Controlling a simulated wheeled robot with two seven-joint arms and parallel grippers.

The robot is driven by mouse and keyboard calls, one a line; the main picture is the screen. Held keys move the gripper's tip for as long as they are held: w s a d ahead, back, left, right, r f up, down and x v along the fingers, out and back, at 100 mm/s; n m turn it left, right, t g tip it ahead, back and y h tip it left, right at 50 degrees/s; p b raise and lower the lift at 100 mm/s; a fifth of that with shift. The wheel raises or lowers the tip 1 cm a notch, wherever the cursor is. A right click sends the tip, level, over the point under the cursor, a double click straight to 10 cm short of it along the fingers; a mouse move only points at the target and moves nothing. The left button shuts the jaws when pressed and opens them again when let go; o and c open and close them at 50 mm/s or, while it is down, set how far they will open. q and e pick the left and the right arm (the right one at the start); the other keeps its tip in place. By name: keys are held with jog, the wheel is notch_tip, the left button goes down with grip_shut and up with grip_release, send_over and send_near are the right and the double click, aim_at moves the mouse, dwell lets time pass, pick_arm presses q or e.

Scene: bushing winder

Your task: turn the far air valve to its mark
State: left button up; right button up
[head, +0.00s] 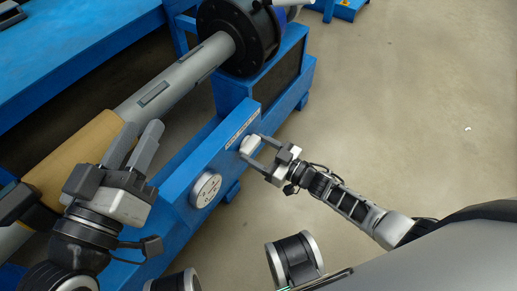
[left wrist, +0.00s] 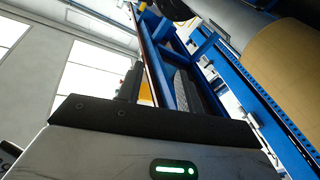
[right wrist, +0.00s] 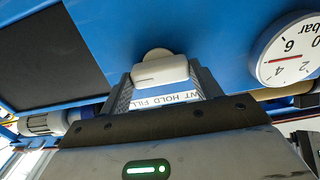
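A white valve knob (head: 251,145) sits on the side of the blue beam (head: 222,143). It also shows in the right wrist view (right wrist: 160,72), its long bar lying across the view. My right gripper (head: 258,150) has its two fingers spread on either side of the knob. The fingers lie close to the bar's ends; I cannot tell whether they press on it. A label strip (right wrist: 165,97), upside down, shows between the fingers with the words HOLD and FILL; the valve's mark is not clear. My left gripper (head: 135,148) is open and empty beside the tan-wrapped shaft.
A pressure gauge (head: 206,189) is on the beam nearer to me; it also shows in the right wrist view (right wrist: 291,52). A grey shaft (head: 185,78) with a tan winding (head: 75,160) runs along the left. Floor (head: 400,100) is clear at right.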

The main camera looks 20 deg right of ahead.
pick_arm(q)
jog(key=shift+f, duration=0.1)
pick_arm(e)
jog(key=shift+n, duration=1.4)
jog(key=n+b, duration=0.1)
jog(key=n, duration=0.2)
jog(key=shift+n, duration=0.4)
pick_arm(q)
jog(key=shift+w+a+r+m+t+h, duration=0.1)
jog(key=shift+w+r+m+t+h, duration=0.15)
jog(key=shift+r+m+t, duration=0.25)
jog(key=shift+w+a+r+m+t+h, duration=0.1)
jog(key=shift+w+r+m+t+h, duration=0.25)
jog(key=shift+r, duration=0.35)
pick_arm(e)
jog(key=shift+n, duration=1.1)
pick_arm(q)
jog(key=shift+s+r, duration=0.15)
pick_arm(e)
jog(key=o, duration=1)
jog(key=shift+s, duration=0.1)
